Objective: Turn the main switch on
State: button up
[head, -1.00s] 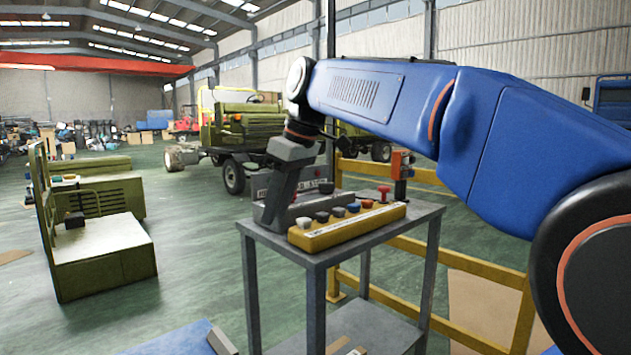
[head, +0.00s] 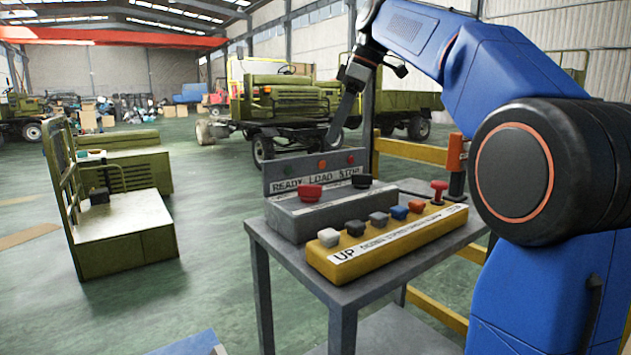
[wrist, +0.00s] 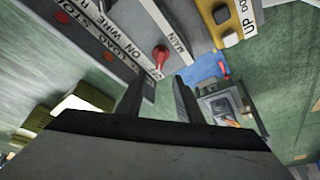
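The red switch knob (head: 310,192) stands on top of the left part of a grey control box (head: 300,222). In the wrist view the red knob (wrist: 160,53) lies beside a white label reading MAIN (wrist: 178,42). My gripper (head: 336,132) is above and behind the box in the head view, pointing down. In the wrist view my gripper (wrist: 160,80) is open, with its two fingers apart and nothing between them. Contact does not show, and the exact distance is hard to tell.
A yellow box (head: 390,240) with several buttons stands in front of the grey box on a grey table (head: 345,294). The upright READY LOAD STOP panel (head: 318,169) rises behind the knob. A yellow rail (head: 410,150) is behind the table.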

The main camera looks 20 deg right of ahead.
aim_at(311, 185)
jog(key=x, duration=1.4)
jog(key=shift+f, duration=0.1)
grip_shut()
